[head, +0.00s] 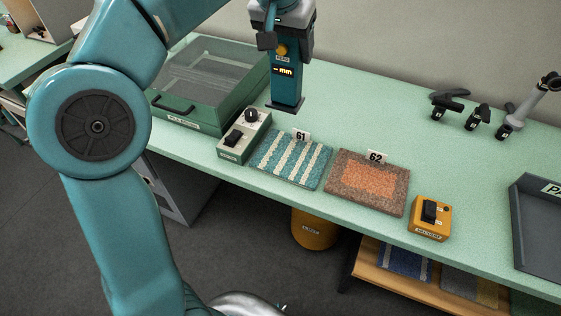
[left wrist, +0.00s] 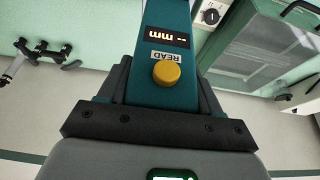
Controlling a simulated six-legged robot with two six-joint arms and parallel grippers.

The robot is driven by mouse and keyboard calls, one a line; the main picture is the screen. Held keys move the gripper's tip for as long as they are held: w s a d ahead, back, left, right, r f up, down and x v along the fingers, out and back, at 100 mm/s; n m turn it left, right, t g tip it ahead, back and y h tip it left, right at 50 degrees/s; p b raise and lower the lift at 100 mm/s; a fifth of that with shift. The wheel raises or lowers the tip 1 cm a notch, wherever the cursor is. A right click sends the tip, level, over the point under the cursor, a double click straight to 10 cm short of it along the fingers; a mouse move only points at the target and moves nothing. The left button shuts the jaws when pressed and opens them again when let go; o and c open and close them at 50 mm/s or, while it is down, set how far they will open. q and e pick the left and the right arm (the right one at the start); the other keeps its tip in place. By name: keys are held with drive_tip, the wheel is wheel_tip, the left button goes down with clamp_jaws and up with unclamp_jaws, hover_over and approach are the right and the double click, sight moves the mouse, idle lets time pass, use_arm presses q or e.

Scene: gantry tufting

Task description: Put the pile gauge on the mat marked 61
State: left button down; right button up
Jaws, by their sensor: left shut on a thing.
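The pile gauge (head: 287,82) is a teal upright block with a yellow READ button, a small display and a dark flat foot. My left gripper (head: 284,38) is shut on its upper part and holds it upright above the green bench, behind mat 61. The gauge (left wrist: 165,60) also shows large in the left wrist view, where the display reads "-- mm". The mat marked 61 (head: 290,158) is teal with cream stripes and lies flat on the bench with a number tag at its back edge. My right gripper is not in view.
A mat marked 62 (head: 368,182), brown with an orange middle, lies to the right. A grey-green switch box (head: 243,137) stands left of mat 61, and an orange switch box (head: 430,218) right of mat 62. A lidded green case (head: 205,85) stands at the left. A dark tray (head: 535,235) is at the far right.

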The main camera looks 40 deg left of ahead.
use_arm(q)
drive_tip(key=shift+w+d, duration=0.1)
drive_tip(key=shift+d, duration=0.35)
wheel_tip(320, 180, down, 20)
drive_tip(key=b, duration=0.3)
drive_tip(key=shift+w+r, duration=0.2)
drive_tip(key=shift+r, duration=0.05)
drive_tip(key=shift+b, duration=0.3)
drive_tip(key=shift+f, duration=0.25)
drive_tip(key=shift+c, duration=1)
unclamp_jaws()
drive_tip(key=shift+s+r, duration=0.1)
